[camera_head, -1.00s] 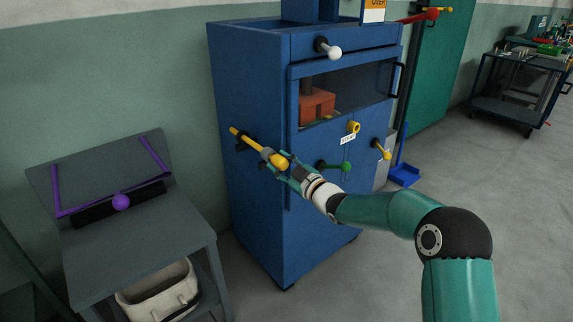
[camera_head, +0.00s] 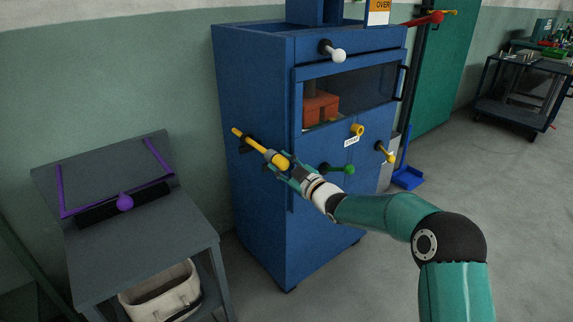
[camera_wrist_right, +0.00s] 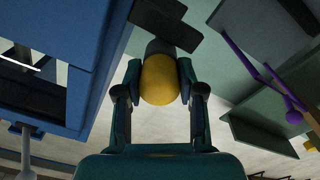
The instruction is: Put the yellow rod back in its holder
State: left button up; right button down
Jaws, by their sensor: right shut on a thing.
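The yellow rod (camera_head: 257,146) lies along the left side of the blue cabinet (camera_head: 255,95), with its rounded knob end toward me. My right gripper (camera_head: 284,163) is shut on the knob end of the yellow rod. In the right wrist view the yellow knob (camera_wrist_right: 160,80) sits between the two fingers of my right gripper (camera_wrist_right: 160,92). Black brackets (camera_head: 246,143) show on the cabinet side at the rod; whether the rod rests in them I cannot tell. My left gripper is not in view.
A grey bench (camera_head: 150,245) with a purple frame and purple knob (camera_head: 125,202) stands at the left, a pale bag (camera_head: 160,290) beneath it. White (camera_head: 338,55), green (camera_head: 348,169) and yellow (camera_head: 390,157) knobs stick out of the cabinet front.

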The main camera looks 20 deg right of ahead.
jog(key=shift+r, duration=0.1)
jog(key=c, duration=0.6)
grip_release()
jog(key=v, duration=1.2)
